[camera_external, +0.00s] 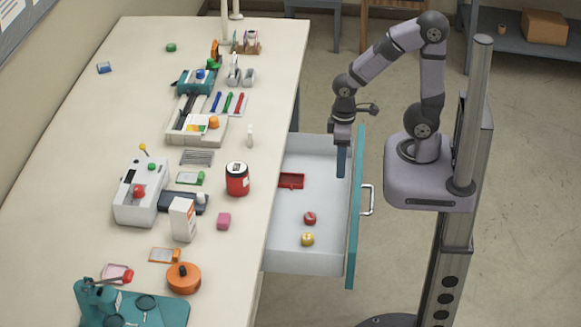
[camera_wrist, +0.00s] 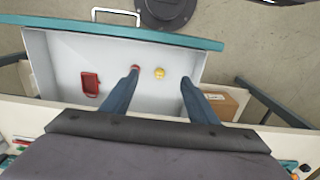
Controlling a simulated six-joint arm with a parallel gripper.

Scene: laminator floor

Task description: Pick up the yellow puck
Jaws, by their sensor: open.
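The yellow puck (camera_external: 307,239) lies on the floor of the open drawer (camera_external: 325,262), near its front end in the external view. In the wrist view the yellow puck (camera_wrist: 159,73) shows between and beyond my two fingers. A red puck (camera_external: 310,218) lies close beside it; in the wrist view the red puck (camera_wrist: 135,69) is partly hidden by the left finger. My gripper (camera_external: 341,163) is open and empty, pointing down above the drawer, apart from the puck. Its blue fingers (camera_wrist: 160,88) are spread wide in the wrist view.
A red tray (camera_external: 291,181) lies in the drawer. The drawer's teal front (camera_external: 355,220) with a handle (camera_external: 368,200) stands to the right.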

